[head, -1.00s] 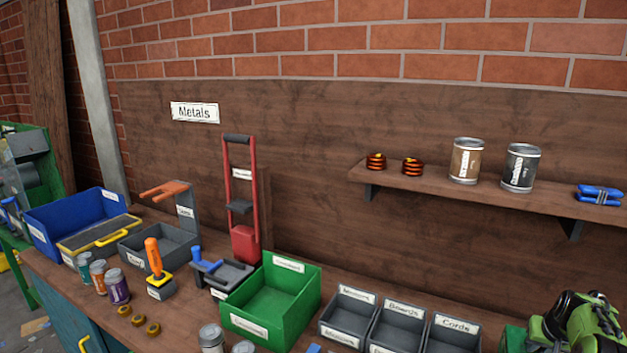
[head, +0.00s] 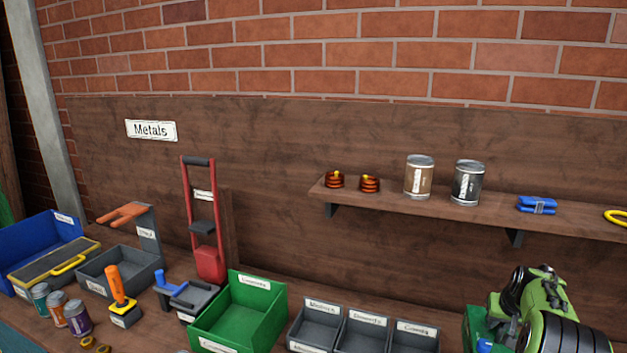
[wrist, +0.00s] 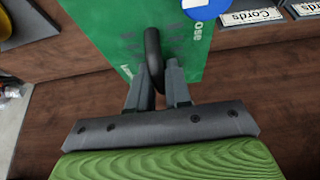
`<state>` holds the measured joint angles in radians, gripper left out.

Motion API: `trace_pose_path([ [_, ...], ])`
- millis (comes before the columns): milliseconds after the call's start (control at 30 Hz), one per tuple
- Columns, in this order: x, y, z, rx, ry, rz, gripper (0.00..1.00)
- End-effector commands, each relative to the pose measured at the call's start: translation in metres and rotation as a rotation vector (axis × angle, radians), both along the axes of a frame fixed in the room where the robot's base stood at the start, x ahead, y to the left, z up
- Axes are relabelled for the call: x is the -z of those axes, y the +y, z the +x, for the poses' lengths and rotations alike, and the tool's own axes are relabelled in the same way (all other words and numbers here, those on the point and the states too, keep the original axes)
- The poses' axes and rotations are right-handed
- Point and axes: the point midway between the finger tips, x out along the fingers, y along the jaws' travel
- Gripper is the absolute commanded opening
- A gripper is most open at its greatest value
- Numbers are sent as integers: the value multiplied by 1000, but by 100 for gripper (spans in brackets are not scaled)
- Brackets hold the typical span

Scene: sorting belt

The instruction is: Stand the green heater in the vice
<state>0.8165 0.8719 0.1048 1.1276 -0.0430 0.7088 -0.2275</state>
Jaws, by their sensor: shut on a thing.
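My gripper (wrist: 157,85) is shut on a dark, narrow loop (wrist: 152,48) that stands up between its fingertips in the wrist view. I cannot tell for sure whether this loop is part of the green heater; its lower end is hidden by the fingers. Behind it is a green surface (wrist: 112,28) with white lettering and a blue round piece at its edge. In the head view, a grey holder with a blue handle (head: 186,297), which looks like the vice, stands on the bench at left. My gripper is not in the head view.
A green bin (head: 198,329) and several small grey bins (head: 297,337) stand between the grey holder and my arm. A red upright frame (head: 187,200) rises behind the holder. A screwdriver stand (head: 125,317) is left of it. A shelf (head: 420,205) holds cans and coils.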

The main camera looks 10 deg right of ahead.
Motion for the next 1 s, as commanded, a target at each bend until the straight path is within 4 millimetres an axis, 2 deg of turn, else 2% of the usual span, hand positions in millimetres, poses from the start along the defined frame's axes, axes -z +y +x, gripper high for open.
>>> trace_pose_path([
  [33, -10, -1, 1, 0, -5, -4, 0],
  [800, -72, 0, 1, -1, -6, -4, 0],
  [1000, -78, 0, 1, -1, -5, -3, 0],
])
